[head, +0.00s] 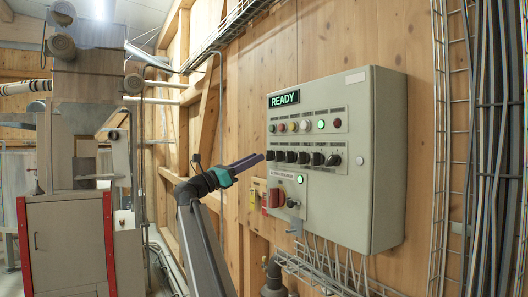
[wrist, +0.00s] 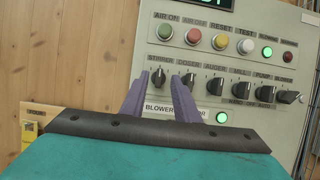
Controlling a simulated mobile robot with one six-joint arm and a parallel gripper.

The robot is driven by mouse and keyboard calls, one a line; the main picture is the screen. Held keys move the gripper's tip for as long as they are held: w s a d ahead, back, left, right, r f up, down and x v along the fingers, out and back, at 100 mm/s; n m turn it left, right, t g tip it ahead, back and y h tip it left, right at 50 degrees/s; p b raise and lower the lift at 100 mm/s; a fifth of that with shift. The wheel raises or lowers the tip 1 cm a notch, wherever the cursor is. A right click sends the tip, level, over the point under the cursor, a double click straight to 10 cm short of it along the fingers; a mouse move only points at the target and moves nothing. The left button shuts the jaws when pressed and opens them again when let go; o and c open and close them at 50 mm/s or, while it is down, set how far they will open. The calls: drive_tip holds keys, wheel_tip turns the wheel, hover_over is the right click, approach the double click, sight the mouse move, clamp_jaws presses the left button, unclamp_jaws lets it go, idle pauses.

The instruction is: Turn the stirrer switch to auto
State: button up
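The stirrer switch (wrist: 158,78) is the leftmost black rotary knob in the lower row on the grey control box (head: 387,150). Its label reads STIRRER, and its handle looks near upright; its exact setting is too small to read. In the head view the stirrer switch (head: 270,155) is right at the tips of my gripper (head: 261,157). In the wrist view my gripper (wrist: 160,78) is open, its two purple fingers apart, one on each side of the knob in the picture. I cannot tell whether they touch it.
The dosing knob (wrist: 188,82) sits close beside the right finger, with several more knobs further right. Push buttons and lamps line the row above. A blower panel (head: 288,190) is just below. The display (head: 284,99) reads READY. Wooden wall (head: 240,110) is left of the box.

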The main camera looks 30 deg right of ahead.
sight(269, 155)
drive_tip(key=shift+p+x, duration=0.75)
drive_tip(key=shift+x, duration=1.8)
